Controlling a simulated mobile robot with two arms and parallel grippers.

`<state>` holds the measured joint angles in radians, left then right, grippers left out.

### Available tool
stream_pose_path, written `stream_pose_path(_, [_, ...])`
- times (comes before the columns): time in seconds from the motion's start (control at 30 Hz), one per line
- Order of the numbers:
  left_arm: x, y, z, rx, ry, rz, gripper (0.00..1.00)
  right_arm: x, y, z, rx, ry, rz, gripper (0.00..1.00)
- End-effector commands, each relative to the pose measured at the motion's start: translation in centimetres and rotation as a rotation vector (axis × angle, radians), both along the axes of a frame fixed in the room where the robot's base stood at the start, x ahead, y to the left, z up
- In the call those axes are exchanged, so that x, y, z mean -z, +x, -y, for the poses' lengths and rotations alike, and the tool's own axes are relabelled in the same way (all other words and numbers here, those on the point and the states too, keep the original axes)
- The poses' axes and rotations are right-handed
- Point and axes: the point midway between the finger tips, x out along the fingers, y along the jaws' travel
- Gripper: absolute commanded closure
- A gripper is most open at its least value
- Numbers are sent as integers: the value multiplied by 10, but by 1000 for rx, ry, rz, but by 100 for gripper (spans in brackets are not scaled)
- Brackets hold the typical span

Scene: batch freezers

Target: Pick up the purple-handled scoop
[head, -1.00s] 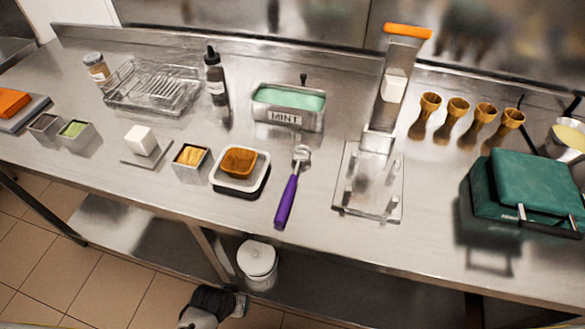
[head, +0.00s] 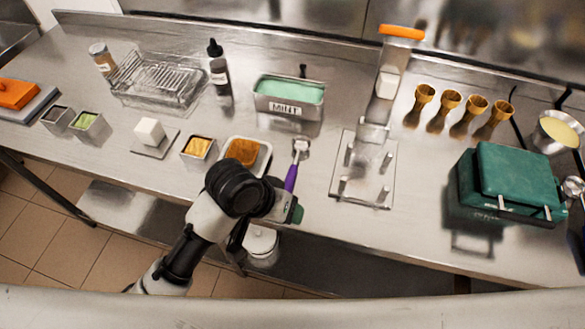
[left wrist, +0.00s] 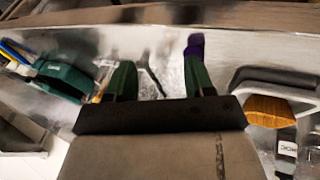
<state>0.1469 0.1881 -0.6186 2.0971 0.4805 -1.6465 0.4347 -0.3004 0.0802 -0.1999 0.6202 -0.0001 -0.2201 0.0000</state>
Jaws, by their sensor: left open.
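The purple-handled scoop lies on the steel counter, with its metal head (head: 300,147) pointing to the back and its purple handle (head: 291,178) to the front. The near part of the handle is hidden behind my left gripper (head: 292,213) in the head view. In the left wrist view my left gripper (left wrist: 160,76) is open, with two green fingers and nothing between them. The purple handle (left wrist: 195,43) shows just beyond the tip of the right-hand finger there, outside the gap. My right gripper is not in view.
A scale with an orange-brown waffle bowl (head: 243,151) is just left of the scoop. A clear stand (head: 365,180) is to its right and a mint tub (head: 288,96) behind it. A green waffle iron (head: 513,180) stands farther right.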

Motion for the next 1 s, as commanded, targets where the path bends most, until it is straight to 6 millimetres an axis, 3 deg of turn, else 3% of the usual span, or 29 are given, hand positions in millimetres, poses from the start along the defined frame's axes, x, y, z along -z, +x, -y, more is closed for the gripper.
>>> stream_pose_path(0.2, [-21, 27, 32, 77, 70, -65, 47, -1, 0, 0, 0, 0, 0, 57])
stream_pose_path(0.3, [-30, 43, 37, 77, 155, -108, 47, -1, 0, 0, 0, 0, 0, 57])
stream_pose_path(0.5, [-48, 77, 25, -9, 338, -174, 47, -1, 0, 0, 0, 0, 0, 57])
stream_pose_path(0.7, [-61, 97, 11, -96, 434, -201, 47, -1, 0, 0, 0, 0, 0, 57])
stream_pose_path(0.83, [-53, 99, 8, -111, 446, -209, 47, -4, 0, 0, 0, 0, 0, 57])
stream_pose_path(1.0, [-26, 98, 8, -108, 446, -209, 47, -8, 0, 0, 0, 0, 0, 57])
